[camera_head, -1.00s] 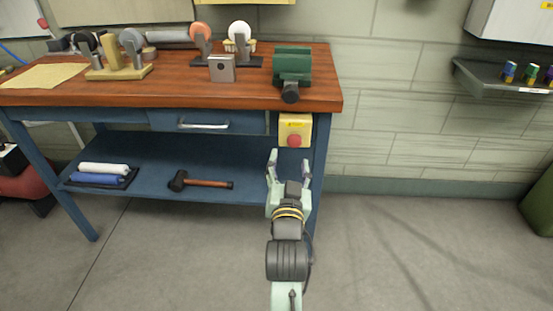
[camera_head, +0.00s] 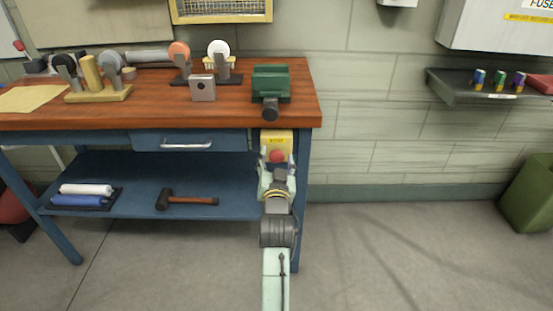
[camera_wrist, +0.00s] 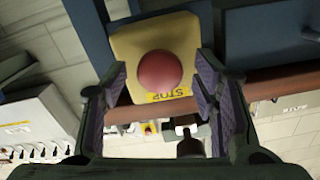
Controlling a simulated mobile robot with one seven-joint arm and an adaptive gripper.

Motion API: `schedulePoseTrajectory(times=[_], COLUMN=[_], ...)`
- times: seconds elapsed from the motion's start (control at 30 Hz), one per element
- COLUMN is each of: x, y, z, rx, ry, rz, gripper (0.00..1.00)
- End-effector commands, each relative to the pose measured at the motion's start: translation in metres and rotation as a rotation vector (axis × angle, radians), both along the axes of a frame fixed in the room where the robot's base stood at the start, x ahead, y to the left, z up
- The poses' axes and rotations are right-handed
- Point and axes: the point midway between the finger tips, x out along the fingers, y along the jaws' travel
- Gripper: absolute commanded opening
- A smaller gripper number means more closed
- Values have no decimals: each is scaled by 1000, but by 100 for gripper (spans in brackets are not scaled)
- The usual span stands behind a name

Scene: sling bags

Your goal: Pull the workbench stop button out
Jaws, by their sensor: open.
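The workbench stop button (camera_head: 277,156) is a red round knob on a yellow box (camera_head: 271,141), fixed under the right end of the bench top. In the wrist view the red button (camera_wrist: 159,70) sits in front of the yellow box (camera_wrist: 125,43), with a STOP label beside it. My gripper (camera_head: 276,165) is in front of the button, and its fingers stand apart. In the wrist view my gripper (camera_wrist: 162,92) has one finger on each side of the button, with visible gaps. I cannot tell whether the fingertips reach past the knob.
The wooden bench top (camera_head: 190,108) overhangs the button box. A green vise (camera_head: 270,85) sits on it just above. The blue bench leg (camera_head: 304,180) is close on the right. A mallet (camera_head: 185,199) lies on the lower shelf (camera_head: 140,190).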

Motion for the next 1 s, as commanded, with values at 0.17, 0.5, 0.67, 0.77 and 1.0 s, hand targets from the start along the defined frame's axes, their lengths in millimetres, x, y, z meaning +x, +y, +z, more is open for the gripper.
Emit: schedulePoseTrajectory(times=[0.17, 0.5, 0.67, 0.77, 1.0], x=[0, 0, 0, 0, 0], y=[0, 0, 0, 0, 0], z=[0, 0, 0, 0, 0], rx=[0, 0, 0, 0, -1], ry=[0, -1, -1, -1, -1], rz=[0, 0, 0, 0, 0], gripper=[54, 32, 21, 14, 0])
